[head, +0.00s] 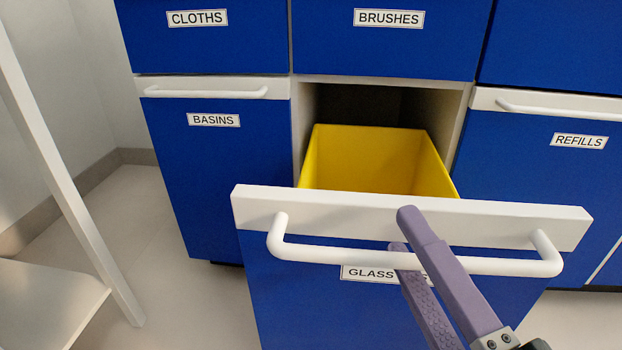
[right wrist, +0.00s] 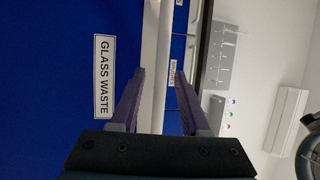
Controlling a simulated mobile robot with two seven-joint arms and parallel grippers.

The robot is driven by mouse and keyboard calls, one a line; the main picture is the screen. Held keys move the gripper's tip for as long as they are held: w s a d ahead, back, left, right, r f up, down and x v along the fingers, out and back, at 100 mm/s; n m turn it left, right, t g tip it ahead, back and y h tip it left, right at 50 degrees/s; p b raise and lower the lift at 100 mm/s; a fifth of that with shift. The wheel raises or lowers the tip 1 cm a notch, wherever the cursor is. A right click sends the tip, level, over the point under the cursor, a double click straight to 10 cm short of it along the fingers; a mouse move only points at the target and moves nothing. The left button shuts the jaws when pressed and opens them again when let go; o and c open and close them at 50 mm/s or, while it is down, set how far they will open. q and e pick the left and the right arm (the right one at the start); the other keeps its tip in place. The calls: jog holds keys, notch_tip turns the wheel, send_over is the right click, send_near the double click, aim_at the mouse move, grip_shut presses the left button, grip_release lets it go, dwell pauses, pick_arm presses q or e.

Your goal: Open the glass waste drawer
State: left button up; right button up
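The glass waste drawer (head: 300,310) is pulled well out of the cabinet, with a blue front and a white top rail (head: 330,208). A yellow bin (head: 375,160) shows inside it. Its white bar handle (head: 330,255) runs along the front; the handle also shows in the right wrist view (right wrist: 158,90). The fingers partly cover the label, which reads in full in the right wrist view (right wrist: 104,76). My left gripper is not in view.
The basins drawer (head: 215,170) on the left and the refills drawer (head: 560,180) on the right are closed. The cloths (head: 200,45) and brushes (head: 385,50) drawers above are closed too. A white shelf frame (head: 70,190) stands at the left, with bare floor between.

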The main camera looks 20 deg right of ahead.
jog(key=p+v, duration=0.1)
jog(key=v, duration=0.9)
dwell(0.4)
